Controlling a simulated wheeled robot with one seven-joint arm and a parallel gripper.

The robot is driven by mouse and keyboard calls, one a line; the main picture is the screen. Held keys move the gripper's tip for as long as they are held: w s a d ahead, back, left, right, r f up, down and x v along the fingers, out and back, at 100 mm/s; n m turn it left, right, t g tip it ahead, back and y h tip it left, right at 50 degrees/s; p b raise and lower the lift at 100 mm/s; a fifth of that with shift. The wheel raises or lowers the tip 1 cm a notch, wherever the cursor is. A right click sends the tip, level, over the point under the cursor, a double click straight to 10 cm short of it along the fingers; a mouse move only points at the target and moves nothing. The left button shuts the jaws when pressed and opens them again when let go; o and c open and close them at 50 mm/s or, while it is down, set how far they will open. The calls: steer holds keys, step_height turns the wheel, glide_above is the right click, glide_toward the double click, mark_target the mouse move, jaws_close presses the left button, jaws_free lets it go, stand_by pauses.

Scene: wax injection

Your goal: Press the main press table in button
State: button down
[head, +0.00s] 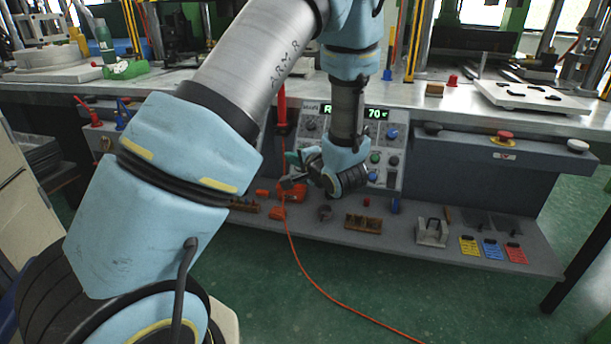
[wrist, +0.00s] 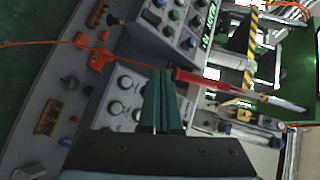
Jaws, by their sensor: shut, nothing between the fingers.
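My gripper (head: 291,160) is in front of the left part of the control panel (head: 398,165) below the table in the head view. In the wrist view its two green fingers (wrist: 163,75) are shut together, with nothing between them. The panel carries a lit display (head: 374,114), a blue button (head: 392,134), a green button (head: 375,157) and several dark knobs. My arm hides part of it. The wrist view shows a knob panel (wrist: 124,92) beside the fingers and a button panel (wrist: 152,30) past them. I cannot read the labels, so I cannot tell which is the table in button.
A grey shelf (head: 475,240) below the panel holds small parts and coloured cards. An orange cable (head: 303,262) runs from it to the green floor. A red rod (wrist: 215,82) shows close to the fingertips. A red button (head: 505,135) sits on the right front bar.

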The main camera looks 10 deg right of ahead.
steer(key=w+d+f+b, duration=0.3)
steer(key=w+f+b, duration=0.1)
steer(key=w+f, duration=0.1)
steer(key=shift+w+f+b, duration=0.3)
steer(key=shift+w, duration=0.15)
stand_by(0.4)
steer(key=shift+w+d, duration=0.15)
stand_by(1.8)
steer(key=shift+w+d+f+p, duration=0.1)
steer(key=shift+w+f+p, duration=0.05)
steer(key=shift+f+p, duration=0.2)
